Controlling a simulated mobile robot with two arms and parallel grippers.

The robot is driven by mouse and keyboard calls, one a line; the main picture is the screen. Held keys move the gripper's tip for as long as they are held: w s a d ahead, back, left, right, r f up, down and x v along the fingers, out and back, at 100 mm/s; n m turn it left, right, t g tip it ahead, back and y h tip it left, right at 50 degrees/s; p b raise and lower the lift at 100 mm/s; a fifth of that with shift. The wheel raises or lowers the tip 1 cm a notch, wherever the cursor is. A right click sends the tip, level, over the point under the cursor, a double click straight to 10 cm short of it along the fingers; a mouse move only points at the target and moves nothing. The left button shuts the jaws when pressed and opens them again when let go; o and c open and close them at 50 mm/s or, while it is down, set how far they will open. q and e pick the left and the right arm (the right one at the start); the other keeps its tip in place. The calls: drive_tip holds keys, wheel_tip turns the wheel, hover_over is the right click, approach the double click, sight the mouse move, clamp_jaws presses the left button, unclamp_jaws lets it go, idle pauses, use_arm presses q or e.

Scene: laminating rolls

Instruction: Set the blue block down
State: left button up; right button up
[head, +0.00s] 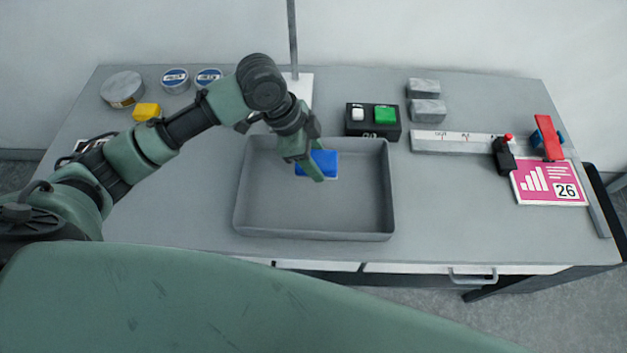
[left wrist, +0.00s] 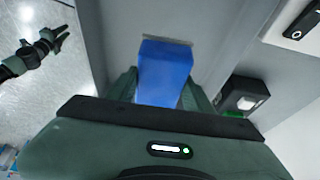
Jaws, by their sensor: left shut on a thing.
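The blue block (head: 323,162) is in the head view, over the back middle of the grey tray (head: 262,220). My left gripper (head: 311,168) is shut on it from above, and the fingers hide part of the block. In the left wrist view the blue block (left wrist: 165,72) sits between the two green fingers of my left gripper (left wrist: 165,95). I cannot tell whether its underside touches the tray floor. A dark arm end, which looks like my right gripper (left wrist: 45,42), shows small at the upper left of the left wrist view; its jaws are unclear.
A black box with white and green buttons (head: 373,120) stands behind the tray's right side. A post on a white base (head: 303,85) stands behind the tray. A yellow block (head: 146,111) and round tins lie at the back left. The tray's front is empty.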

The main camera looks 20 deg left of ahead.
sight(321, 191)
use_arm(q)
wheel_tip(321, 191, down, 11)
drive_tip(key=shift+a+r+p, duration=0.1)
drive_tip(key=shift+r+p, duration=0.05)
drive_tip(key=shift+p, duration=0.25)
drive_tip(key=o, duration=1.3)
drive_tip(key=shift+r, duration=0.1)
drive_tip(key=b+v, duration=0.1)
drive_tip(key=v, duration=1.1)
